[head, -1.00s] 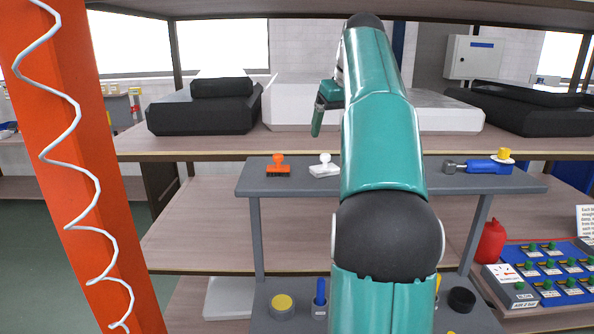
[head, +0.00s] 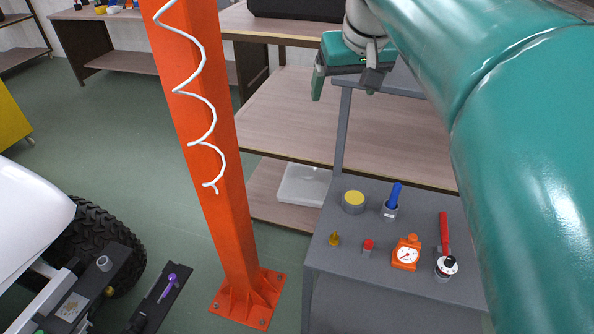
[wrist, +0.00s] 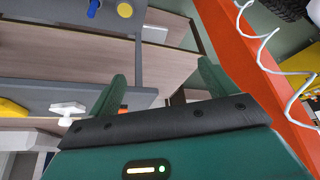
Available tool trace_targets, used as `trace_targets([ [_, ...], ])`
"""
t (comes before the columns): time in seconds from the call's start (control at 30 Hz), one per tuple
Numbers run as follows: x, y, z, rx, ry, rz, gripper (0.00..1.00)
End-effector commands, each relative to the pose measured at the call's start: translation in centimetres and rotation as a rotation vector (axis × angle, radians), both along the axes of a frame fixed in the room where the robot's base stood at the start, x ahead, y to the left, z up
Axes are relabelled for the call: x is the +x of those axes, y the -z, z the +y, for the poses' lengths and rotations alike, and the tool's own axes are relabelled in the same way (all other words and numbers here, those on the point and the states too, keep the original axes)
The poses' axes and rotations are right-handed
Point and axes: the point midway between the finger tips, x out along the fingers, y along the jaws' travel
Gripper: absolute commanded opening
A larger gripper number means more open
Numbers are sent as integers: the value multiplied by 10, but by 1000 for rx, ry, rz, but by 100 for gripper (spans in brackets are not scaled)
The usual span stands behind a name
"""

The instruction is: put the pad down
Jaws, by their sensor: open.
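My gripper (head: 345,88) is open, pointing down beside the left end of the grey cart's upper shelf. In the wrist view my gripper (wrist: 162,76) has nothing between its fingers. A white-handled piece (wrist: 68,108) lies on the grey upper shelf (wrist: 65,92). A small orange piece (wrist: 123,109) shows just behind the left finger, mostly hidden by it. I cannot tell whether either is the pad. In the head view my arm hides most of the upper shelf.
An orange post (head: 215,150) with a coiled white cord stands left of the cart. The lower grey shelf (head: 335,262) holds a yellow-lidded tin (head: 353,201), a blue-handled tool (head: 394,197), an orange gauge (head: 406,253) and a red-handled tool (head: 444,240). A vehicle (head: 30,215) stands at left.

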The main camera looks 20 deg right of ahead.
Motion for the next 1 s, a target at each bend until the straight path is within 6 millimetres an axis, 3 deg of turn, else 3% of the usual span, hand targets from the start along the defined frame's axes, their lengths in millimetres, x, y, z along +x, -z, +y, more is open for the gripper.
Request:
trace_targets([
  [0.03, -12, 13, 20, -1, -21, -4, 84],
  [0.2, -49, 60, 69, -4, -69, -21, 84],
  [0.4, -97, 124, 113, -3, -128, -40, 84],
  [0.5, -114, 149, 125, -2, -150, -49, 84],
  [0.7, -127, 169, 133, -1, -165, -53, 84],
  [1.0, -127, 169, 133, -1, -164, -52, 84],
])
